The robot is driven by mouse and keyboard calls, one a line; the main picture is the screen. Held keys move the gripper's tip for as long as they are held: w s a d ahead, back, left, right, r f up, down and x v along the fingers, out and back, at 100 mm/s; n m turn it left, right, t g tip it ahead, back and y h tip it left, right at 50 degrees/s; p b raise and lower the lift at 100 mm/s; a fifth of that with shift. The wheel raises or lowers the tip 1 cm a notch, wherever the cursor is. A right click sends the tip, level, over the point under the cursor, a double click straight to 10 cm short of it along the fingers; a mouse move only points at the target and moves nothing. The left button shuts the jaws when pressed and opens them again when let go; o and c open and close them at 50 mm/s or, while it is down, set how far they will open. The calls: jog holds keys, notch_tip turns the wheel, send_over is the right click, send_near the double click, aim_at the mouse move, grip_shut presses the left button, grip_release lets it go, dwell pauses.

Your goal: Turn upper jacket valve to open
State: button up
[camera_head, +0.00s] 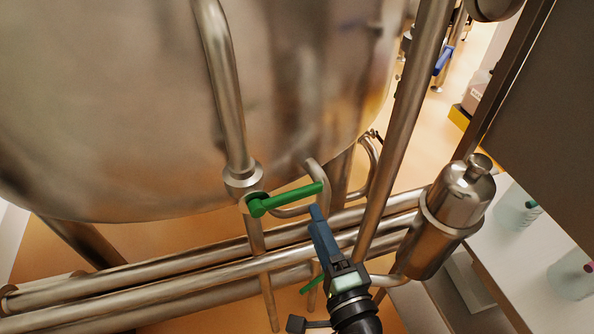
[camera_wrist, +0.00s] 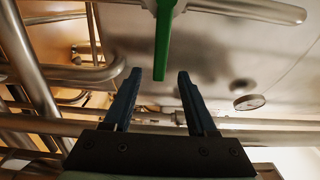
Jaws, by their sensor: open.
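The upper jacket valve has a green lever handle (camera_head: 287,199) on a round steel fitting (camera_head: 243,181) on a vertical pipe in front of the large steel vessel. The lever points to the right and slightly up in the head view. In the wrist view the green lever (camera_wrist: 163,42) reaches down from the top toward the space between my fingertips. My gripper (camera_head: 317,213) is just below the lever's free end, and the wrist view shows its two blue fingers (camera_wrist: 160,75) apart with nothing held. I cannot tell whether a finger touches the lever.
The steel vessel (camera_head: 130,110) fills the upper left. Horizontal pipes (camera_head: 190,275) run below the valve, and a slanted pipe (camera_head: 405,120) stands right of it. Another green handle (camera_head: 311,284) shows lower down beside my gripper. A steel canister (camera_head: 440,225) is at the right.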

aim_at(300, 188)
jog(key=p+x, duration=0.2)
jog(key=x, duration=0.9)
jog(key=shift+w, duration=0.1)
grip_shut()
dwell(1.1)
